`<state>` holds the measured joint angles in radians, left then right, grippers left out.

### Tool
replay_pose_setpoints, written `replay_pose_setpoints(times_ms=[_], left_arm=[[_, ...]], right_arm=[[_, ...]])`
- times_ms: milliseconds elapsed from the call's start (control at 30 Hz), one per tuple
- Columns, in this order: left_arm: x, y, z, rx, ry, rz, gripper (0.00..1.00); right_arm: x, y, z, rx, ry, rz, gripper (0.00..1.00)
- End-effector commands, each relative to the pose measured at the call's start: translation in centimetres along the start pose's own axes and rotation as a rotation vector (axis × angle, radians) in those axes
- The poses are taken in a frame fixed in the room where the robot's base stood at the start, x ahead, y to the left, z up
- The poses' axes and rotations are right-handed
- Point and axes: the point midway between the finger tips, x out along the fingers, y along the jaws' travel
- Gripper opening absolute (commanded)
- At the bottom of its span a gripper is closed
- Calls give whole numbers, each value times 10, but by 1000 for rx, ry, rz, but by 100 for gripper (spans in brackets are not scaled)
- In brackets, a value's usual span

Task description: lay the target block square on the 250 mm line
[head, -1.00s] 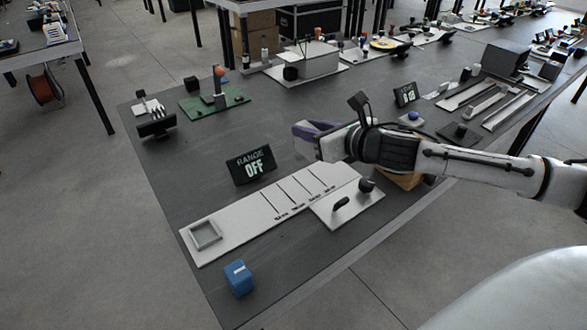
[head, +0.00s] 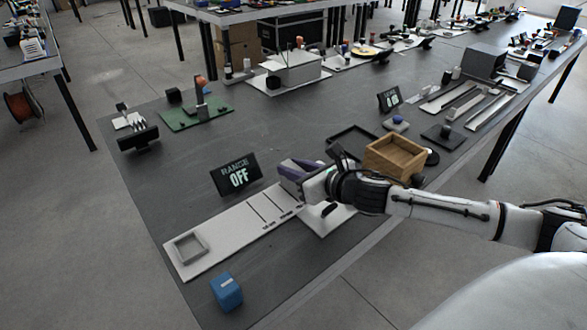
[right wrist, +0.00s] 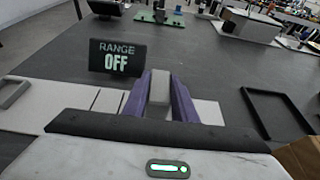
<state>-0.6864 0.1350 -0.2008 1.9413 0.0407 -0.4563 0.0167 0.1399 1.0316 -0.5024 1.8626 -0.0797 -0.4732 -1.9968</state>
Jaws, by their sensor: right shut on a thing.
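A long pale board (head: 215,236) lies on the dark table, with several thin black cross lines (head: 264,209) toward its right part. The number labels are too small to read. My right gripper (head: 288,170) is at the board's right end, hiding some lines. In the right wrist view its purple fingers (right wrist: 160,98) are shut on a grey block (right wrist: 160,86), held upright between them. Whether the block touches the board is unclear. A display (head: 236,176) behind the board reads "RANGE OFF". My left gripper is not in view.
A square grey frame (head: 175,247) sits at the board's left end. A blue block (head: 226,298) with a pale stripe stands in front of it. A wooden box (head: 375,160) and black tray (head: 334,138) lie to the right.

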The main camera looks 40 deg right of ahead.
Motion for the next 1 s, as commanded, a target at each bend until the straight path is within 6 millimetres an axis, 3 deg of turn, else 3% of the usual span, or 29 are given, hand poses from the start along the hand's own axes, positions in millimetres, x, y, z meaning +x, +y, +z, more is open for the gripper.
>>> replay_pose_setpoints(times_ms=[100,133,233,633,1000], left_arm=[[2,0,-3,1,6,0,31],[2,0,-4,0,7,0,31],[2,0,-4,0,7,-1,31],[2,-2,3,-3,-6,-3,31],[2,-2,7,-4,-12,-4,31]], right_arm=[[1,0,0,-1,-2,1,0],[0,0,-1,-1,0,0,30],[0,0,-1,0,0,0,44],[-6,0,0,-2,1,0,44],[-59,0,-2,-4,4,2,44]])
